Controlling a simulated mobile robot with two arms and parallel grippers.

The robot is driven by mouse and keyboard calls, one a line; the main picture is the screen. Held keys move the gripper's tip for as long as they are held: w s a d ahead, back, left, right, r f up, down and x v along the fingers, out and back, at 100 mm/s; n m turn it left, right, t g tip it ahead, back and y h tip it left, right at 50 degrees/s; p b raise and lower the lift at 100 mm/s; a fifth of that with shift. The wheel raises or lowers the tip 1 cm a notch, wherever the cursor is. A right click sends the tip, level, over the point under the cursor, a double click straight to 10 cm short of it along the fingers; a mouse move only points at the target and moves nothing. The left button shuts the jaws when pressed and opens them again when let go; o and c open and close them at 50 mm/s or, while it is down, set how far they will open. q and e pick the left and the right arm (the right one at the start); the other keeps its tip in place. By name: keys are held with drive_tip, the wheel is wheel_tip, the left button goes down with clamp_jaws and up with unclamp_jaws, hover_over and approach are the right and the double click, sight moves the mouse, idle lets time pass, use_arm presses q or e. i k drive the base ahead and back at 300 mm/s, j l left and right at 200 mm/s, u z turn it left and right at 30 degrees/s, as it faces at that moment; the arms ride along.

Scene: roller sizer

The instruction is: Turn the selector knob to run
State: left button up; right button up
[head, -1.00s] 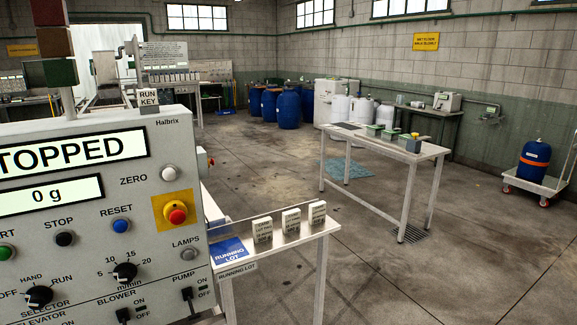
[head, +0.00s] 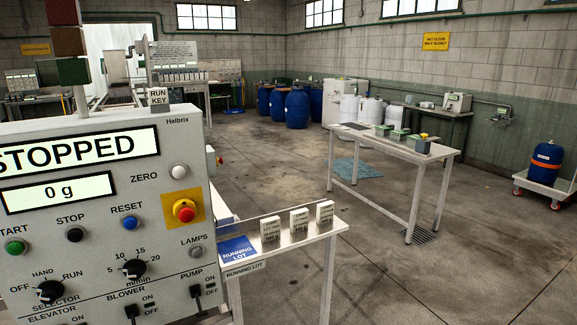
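The grey control panel (head: 100,225) fills the left of the head view. The selector knob (head: 49,291) is a black knob at its lower left, with OFF, HAND and RUN marked around it. Its pointer line is small, and I cannot be sure which mark it faces. The upper display (head: 78,152) reads STOPPED and the lower display (head: 59,192) reads 0 g. Neither of my grippers shows in the head view.
A side table (head: 290,240) with small blocks adjoins the panel. Open floor lies right.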

sight(49, 291)
drive_tip(key=u, duration=0.4)
drive_tip(key=i+j+u, duration=0.1)
drive_tip(key=u, duration=0.65)
drive_tip(key=i+j+u, duration=0.1)
drive_tip(key=u, duration=0.3)
